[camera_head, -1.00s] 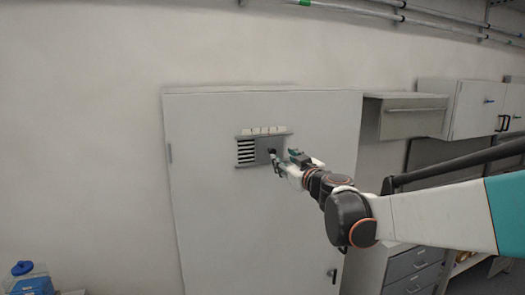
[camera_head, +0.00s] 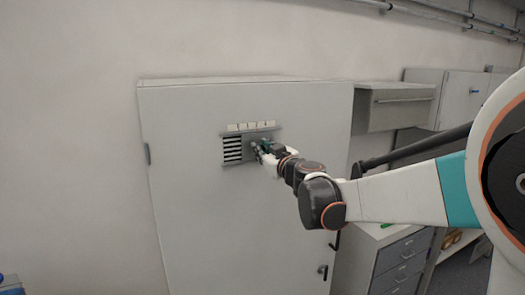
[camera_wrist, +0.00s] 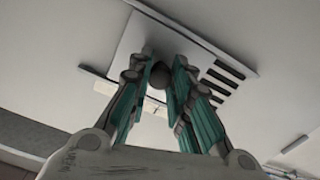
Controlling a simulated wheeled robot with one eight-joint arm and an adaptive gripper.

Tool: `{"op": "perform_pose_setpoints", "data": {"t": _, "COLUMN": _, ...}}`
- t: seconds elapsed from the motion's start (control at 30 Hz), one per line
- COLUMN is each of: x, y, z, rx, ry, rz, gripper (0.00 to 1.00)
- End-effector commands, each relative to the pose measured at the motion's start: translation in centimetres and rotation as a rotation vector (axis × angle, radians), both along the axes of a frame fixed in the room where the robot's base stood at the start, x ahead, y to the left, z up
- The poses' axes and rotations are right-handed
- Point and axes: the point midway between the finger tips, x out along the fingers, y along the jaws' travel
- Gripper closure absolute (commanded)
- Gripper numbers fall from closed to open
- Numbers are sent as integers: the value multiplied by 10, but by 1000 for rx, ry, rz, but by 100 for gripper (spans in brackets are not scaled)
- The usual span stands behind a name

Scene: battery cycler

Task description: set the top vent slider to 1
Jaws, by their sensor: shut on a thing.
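The top vent (camera_head: 233,150) is a slotted panel with dark louvres high on the white cabinet door. A grey slider plate covers its right part; it also shows in the wrist view (camera_wrist: 138,36). A dark round knob (camera_wrist: 161,74) stands out from the plate. My gripper (camera_head: 257,150) is at the plate, with its teal-padded fingers closed on the knob in the wrist view. The fingers hide part of the knob and the plate's right end in the head view. Small white labels (camera_head: 250,126) run above the vent; their markings are too small to read.
The white cabinet door (camera_head: 230,220) fills the middle, with a dark handle (camera_head: 323,271) low at its right. A drawer unit (camera_head: 400,262) and wall cabinets (camera_head: 440,98) stand to the right. The wall at left is clear.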

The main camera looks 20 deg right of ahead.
Motion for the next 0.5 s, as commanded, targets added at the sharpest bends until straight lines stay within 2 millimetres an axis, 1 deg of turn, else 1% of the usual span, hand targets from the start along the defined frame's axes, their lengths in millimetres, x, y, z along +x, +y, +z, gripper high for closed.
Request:
{"op": "perform_pose_setpoints", "data": {"t": 0.17, "x": 0, "y": 2, "z": 0, "rx": 0, "ry": 0, "rz": 0, "gripper": 100}}
{"op": "perform_pose_setpoints", "data": {"t": 0.27, "x": -2, "y": 11, "z": -1, "rx": 0, "ry": 1, "rz": 2, "gripper": 100}}
{"op": "perform_pose_setpoints", "data": {"t": 0.4, "x": -5, "y": 28, "z": -1, "rx": 0, "ry": 1, "rz": 3, "gripper": 100}}
{"op": "perform_pose_setpoints", "data": {"t": 0.5, "x": -5, "y": 31, "z": 0, "rx": 0, "ry": 0, "rz": 1, "gripper": 100}}
